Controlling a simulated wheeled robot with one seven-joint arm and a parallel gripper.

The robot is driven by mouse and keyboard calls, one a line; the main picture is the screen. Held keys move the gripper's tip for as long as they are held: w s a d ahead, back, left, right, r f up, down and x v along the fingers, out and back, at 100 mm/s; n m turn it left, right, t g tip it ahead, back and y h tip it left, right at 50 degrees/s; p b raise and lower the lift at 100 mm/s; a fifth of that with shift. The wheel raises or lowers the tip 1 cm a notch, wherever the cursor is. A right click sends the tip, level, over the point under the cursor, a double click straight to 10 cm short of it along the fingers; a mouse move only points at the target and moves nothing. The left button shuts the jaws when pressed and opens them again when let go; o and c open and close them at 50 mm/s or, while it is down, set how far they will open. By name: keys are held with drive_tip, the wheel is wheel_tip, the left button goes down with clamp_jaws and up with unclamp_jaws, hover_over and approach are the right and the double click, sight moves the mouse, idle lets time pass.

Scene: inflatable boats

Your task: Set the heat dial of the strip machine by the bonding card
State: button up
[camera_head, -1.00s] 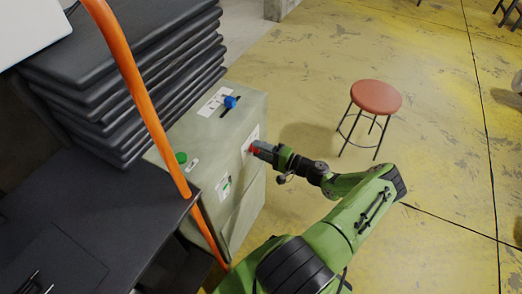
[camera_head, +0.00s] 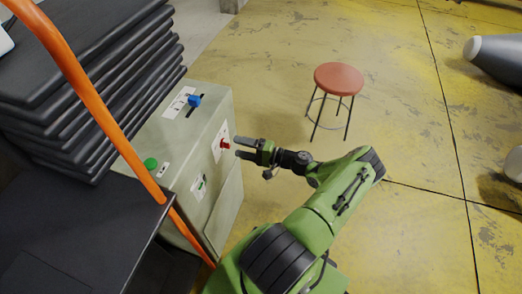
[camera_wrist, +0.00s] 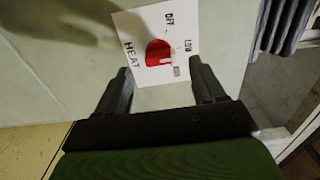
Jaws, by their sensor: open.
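The strip machine (camera_head: 205,135) is a pale grey-green box left of my arm. Its red heat dial (camera_head: 225,144) sits on a white plate on the side facing my gripper. In the wrist view the red dial (camera_wrist: 157,52) shows close up on a plate marked HEAT, OFF and LOW, with a third label too small to read surely. A white mark on the dial points down-right, towards that third label. My gripper (camera_head: 246,148) is open and empty, just apart from the dial, fingers pointing at it. I cannot make out a bonding card.
An orange bar (camera_head: 85,90) crosses in front. Black folded stacks (camera_head: 100,75) stand behind. A red stool (camera_head: 339,78) stands on open yellow floor.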

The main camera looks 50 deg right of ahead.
drive_tip(key=v, duration=1.2)
drive_tip(key=shift+w+r, duration=0.1)
drive_tip(key=w+a+r+n+g+h+p, duration=0.1)
drive_tip(key=w+a+r+n+g+p, duration=0.3)
drive_tip(key=a+r+g, duration=0.55)
drive_tip(key=w+a+r+n+g+h+p, duration=0.15)
drive_tip(key=w+a+r+n+g, duration=0.35)
drive_tip(key=a+r, duration=0.7)
drive_tip(key=s+a+r+n+t+h+p, duration=0.1)
drive_tip(key=s+a+r+n+h+p, duration=0.1)
drive_tip(key=s+a+r, duration=0.3)
drive_tip(key=s+a+r+n+t+h+p, duration=0.1)
drive_tip(key=s+a+r+n+t+p, duration=0.1)
drive_tip(key=s+a+r, duration=0.3)
drive_tip(key=s+r+n+p, duration=0.1)
drive_tip(key=s+r, duration=0.3)
drive_tip(key=r, duration=0.4)
drive_tip(key=shift+r+h, duration=0.25)
drive_tip(key=shift+h, duration=0.1)
drive_tip(key=shift+s, duration=0.1)
